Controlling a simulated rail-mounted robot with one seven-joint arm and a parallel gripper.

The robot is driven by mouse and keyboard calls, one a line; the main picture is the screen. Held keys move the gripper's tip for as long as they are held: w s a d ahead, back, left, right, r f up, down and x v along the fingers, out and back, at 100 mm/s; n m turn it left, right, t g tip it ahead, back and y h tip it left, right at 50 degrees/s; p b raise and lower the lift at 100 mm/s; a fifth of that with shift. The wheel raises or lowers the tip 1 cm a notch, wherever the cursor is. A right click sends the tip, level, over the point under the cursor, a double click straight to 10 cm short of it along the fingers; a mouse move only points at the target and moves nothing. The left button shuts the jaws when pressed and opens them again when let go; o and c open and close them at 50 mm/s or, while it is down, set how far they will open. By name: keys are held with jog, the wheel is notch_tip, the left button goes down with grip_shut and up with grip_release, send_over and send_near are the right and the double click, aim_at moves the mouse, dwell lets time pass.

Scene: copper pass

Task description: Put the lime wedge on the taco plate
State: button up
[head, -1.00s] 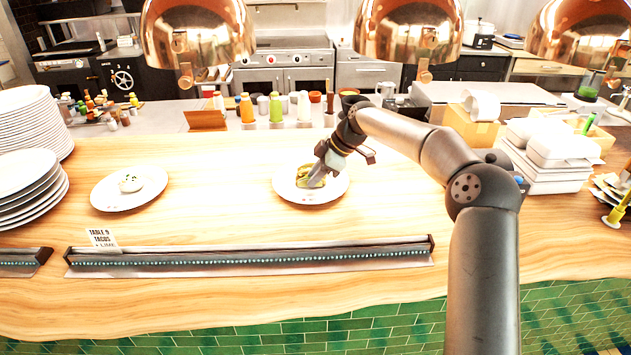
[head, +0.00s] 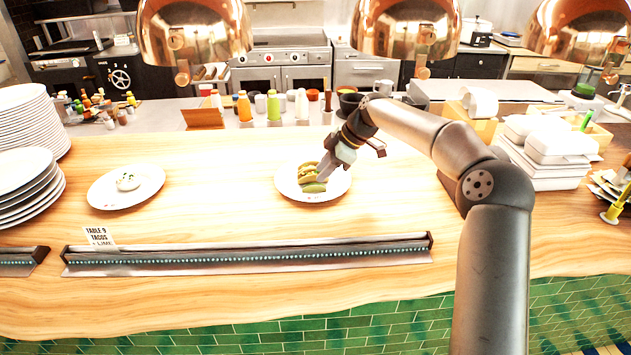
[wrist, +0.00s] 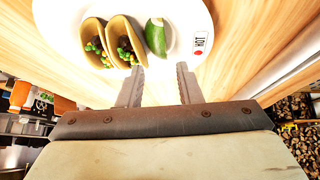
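The taco plate (head: 284,190) is white and round and stands on the wooden counter; its rim also shows in the wrist view (wrist: 60,30). Two tacos (wrist: 112,42) lie side by side on it; they also show in the head view (head: 312,171). The green lime wedge (wrist: 156,38) lies on the plate beside the right taco; in the head view it shows at the front of the plate (head: 314,187). My gripper (wrist: 159,85) is open, its fingers apart with nothing between them. In the head view my gripper (head: 325,170) is at the plate's right side.
Stacked plates (head: 25,190) stand at far left. A ticket rail (head: 250,255) with an order card (head: 99,236) runs along the front. Copper lamps (head: 405,30) hang above.

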jog(key=v, duration=0.7)
jog(key=s+f+m+h, duration=0.2)
jog(key=s+m+h, duration=0.35)
jog(key=s, duration=0.95)
jog(key=s+d+f+m, duration=0.2)
jog(key=s+d+m, duration=0.2)
jog(key=s, duration=0.5)
jog(key=s+d+f+m+h, duration=0.1)
jog(key=s+d+f+m, duration=0.2)
jog(key=s, duration=0.6)
jog(key=s+d+f+m, duration=0.2)
jog(key=s+d+m, duration=0.4)
jog(key=s, duration=0.4)
jog(key=shift+f, duration=0.2)
